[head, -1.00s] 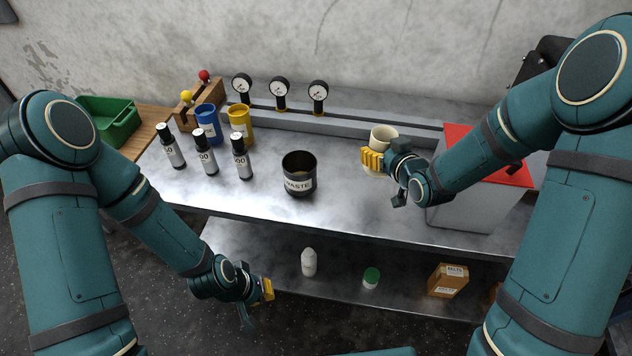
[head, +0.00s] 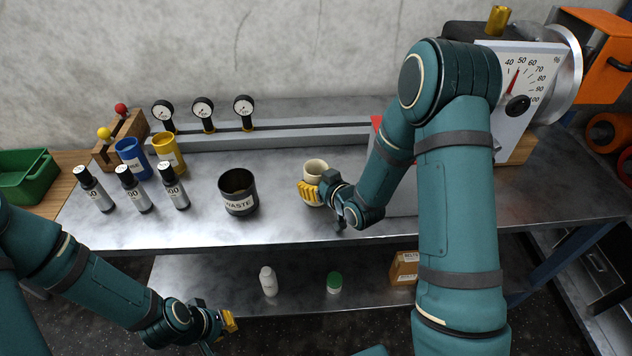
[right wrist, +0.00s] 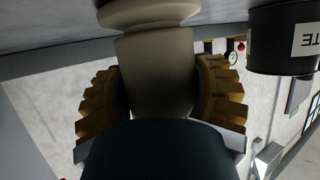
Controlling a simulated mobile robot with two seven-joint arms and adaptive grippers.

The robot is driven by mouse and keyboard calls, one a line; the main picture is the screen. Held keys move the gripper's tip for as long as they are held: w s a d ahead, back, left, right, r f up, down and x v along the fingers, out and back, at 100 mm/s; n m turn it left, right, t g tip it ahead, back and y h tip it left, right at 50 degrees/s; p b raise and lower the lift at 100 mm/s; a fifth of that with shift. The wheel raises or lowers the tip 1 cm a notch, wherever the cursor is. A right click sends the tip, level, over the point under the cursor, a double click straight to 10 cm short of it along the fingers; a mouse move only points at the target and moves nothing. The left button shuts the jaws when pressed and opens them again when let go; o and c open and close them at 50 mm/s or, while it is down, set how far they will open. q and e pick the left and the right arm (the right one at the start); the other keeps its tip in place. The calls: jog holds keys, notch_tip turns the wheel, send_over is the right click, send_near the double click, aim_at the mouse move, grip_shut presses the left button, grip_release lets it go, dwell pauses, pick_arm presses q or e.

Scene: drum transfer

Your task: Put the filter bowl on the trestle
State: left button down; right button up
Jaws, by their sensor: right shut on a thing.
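The filter bowl is most likely the cream cup (head: 316,167) on the bench's middle right. It also shows in the right wrist view (right wrist: 157,70), where it has a wider flange at its bench end. My right gripper (head: 312,192) is shut on it, its yellow ribbed pads on both sides of the cup. I cannot tell whether it touches the bench top or is held just above it. My left gripper (head: 230,321) hangs low at the front, in front of the lower shelf, apart from everything. Its opening is unclear. I cannot make out a trestle with certainty.
A black WASTE can (head: 238,194) stands left of the cup. Several dark bottles (head: 133,192), a blue cup (head: 131,158) and a yellow cup (head: 168,153) stand further left. A rail (head: 290,133) runs behind. A dial machine (head: 515,90) stands right. Bench between can and bottles is clear.

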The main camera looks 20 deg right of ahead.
jog(key=shift+f, duration=0.1)
jog(key=o, duration=1.4)
